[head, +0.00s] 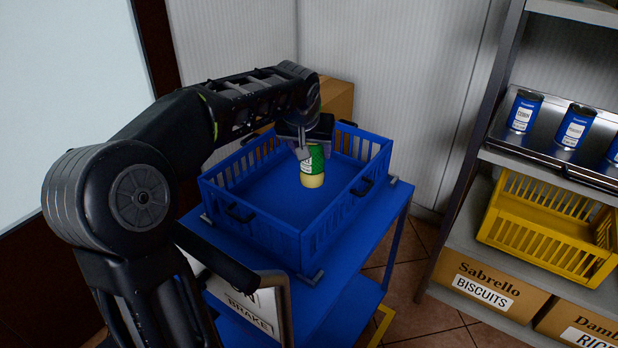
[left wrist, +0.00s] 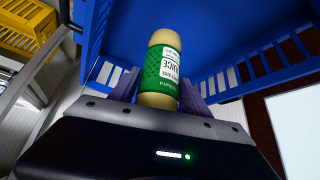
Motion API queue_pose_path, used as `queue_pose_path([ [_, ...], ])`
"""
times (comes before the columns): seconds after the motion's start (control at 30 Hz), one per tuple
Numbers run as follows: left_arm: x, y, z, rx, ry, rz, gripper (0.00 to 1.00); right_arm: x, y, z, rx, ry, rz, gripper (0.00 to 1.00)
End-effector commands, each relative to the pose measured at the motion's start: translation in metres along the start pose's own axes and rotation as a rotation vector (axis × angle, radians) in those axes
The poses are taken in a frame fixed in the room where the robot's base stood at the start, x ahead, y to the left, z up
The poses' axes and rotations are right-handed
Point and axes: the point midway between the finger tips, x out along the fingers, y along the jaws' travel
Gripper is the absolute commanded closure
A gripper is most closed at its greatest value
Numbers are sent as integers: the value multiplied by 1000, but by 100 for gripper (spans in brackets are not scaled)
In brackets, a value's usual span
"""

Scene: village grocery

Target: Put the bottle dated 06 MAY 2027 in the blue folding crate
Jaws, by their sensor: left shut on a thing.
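The blue folding crate (head: 249,220) stands open on a blue trolley. My left gripper (head: 306,150) reaches into or over it from above and is shut on a juice bottle (head: 313,180) with a green and white label and pale yellow contents. The bottle is over the crate's floor, within its walls as the head view shows it; I cannot tell whether it touches the floor. In the left wrist view the bottle (left wrist: 161,68) is between the fingers of the left gripper (left wrist: 157,92), with the crate (left wrist: 230,82) behind. No date is readable. My right gripper is not in view.
The blue trolley (head: 345,258) has a brake sign (head: 258,308) at its front. A cardboard box (head: 336,100) is behind the crate. At right, shelves hold dark blue tins (head: 524,111), a yellow crate (head: 540,232) and cartons (head: 487,285).

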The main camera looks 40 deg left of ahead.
Motion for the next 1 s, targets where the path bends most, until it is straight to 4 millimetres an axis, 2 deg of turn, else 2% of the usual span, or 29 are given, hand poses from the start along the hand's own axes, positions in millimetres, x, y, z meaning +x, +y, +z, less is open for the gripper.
queue_pose_path([
  [0.13, 17, 0, 10, 0, 5, 0, 100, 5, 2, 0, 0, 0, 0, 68],
  [0.5, 21, 0, 12, 0, 4, 0, 100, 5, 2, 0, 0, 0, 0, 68],
  [0.8, 50, 0, 31, 1, 3, 0, 100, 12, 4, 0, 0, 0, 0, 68],
  [1.0, 51, 0, 32, 1, 5, 1, 100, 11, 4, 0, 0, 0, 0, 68],
])
